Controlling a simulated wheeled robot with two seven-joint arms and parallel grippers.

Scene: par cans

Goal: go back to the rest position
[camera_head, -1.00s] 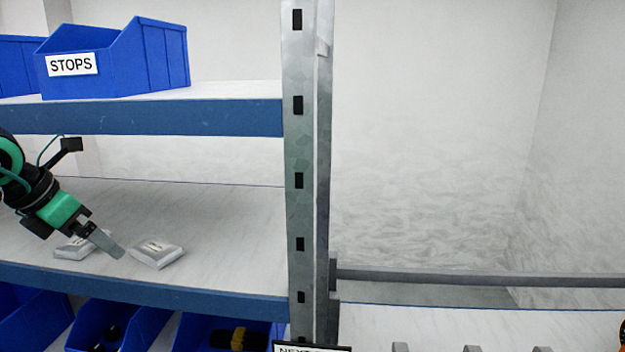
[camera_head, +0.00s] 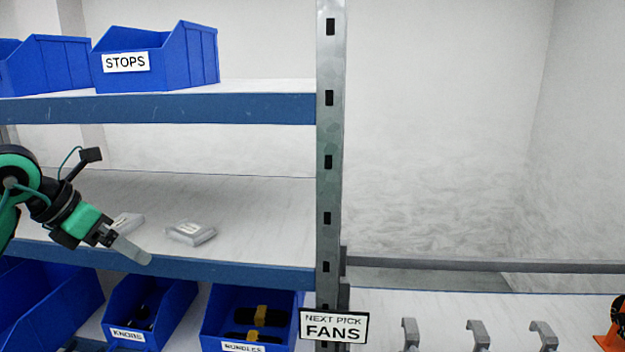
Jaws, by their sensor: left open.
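My left gripper (camera_head: 130,250) reaches in from the left at the front edge of the middle shelf (camera_head: 260,212). Its grey fingers point down to the right and are open, with nothing visible between them. Two small clear-and-white packets lie on that shelf. One packet (camera_head: 191,233) lies to the right of the fingers, apart from them. The other packet (camera_head: 127,222) lies behind the gripper and is partly hidden by it. My right gripper is not in view; a bit of orange and black shows at the right edge, too little to identify.
A blue bin labelled STOPS (camera_head: 160,60) stands on the upper shelf (camera_head: 250,108). Blue bins, one labelled KNOBS (camera_head: 127,335), stand below. A metal post (camera_head: 329,130) divides the rack, with a NEXT PICK FANS sign (camera_head: 334,326). Several grey hooks (camera_head: 478,333) stand lower right.

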